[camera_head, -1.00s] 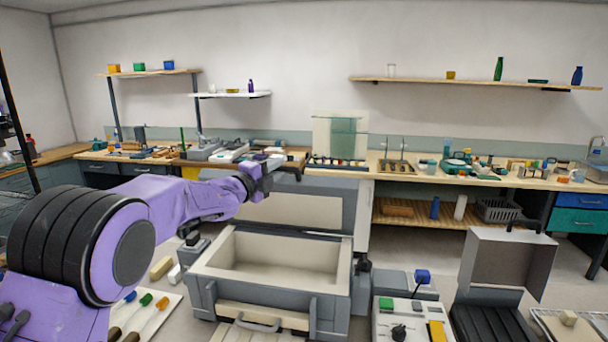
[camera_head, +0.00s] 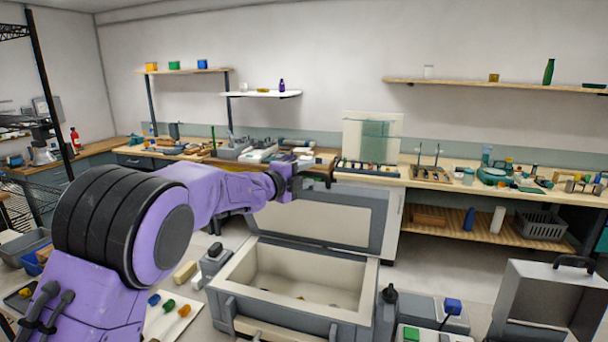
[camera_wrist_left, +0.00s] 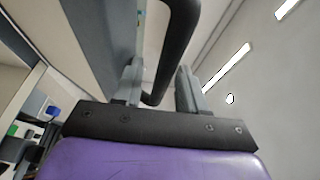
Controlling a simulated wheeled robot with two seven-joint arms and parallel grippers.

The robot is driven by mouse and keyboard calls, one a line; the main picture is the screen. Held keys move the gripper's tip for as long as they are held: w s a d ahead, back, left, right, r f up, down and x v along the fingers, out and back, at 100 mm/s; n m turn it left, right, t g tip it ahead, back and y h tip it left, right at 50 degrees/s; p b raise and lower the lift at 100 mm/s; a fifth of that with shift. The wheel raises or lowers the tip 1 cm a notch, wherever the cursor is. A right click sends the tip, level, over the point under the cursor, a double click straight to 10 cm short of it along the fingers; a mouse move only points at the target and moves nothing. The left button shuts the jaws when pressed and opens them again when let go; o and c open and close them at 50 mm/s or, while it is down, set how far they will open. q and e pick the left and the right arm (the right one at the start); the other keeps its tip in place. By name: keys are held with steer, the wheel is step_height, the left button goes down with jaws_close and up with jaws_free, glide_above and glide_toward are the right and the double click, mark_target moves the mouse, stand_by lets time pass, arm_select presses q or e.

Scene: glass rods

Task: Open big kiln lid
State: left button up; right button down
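The big kiln (camera_head: 290,312) is a grey box with a cream lining, open at the top in the head view. Its lid (camera_head: 335,222) stands raised at the back, with its cream inner face towards me. A few small pieces lie on the kiln floor. My left gripper (camera_head: 300,170) is at the raised lid's top edge. In the left wrist view, the fingers of my left gripper (camera_wrist_left: 158,88) stand apart with the black curved handle (camera_wrist_left: 178,45) between them. A gap shows between the handle and the right-hand finger. My right gripper is not in view.
A long wooden bench (camera_head: 460,182) with tools runs behind the lid. Open floor shows right of the kiln.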

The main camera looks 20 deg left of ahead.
arm_select(q)
steer(key=shift+s+f, duration=0.1)
steer(key=b+v, duration=0.5)
steer(key=v, duration=0.5)
steer(key=shift+s, duration=0.2)
steer(key=shift+a, duration=0.15)
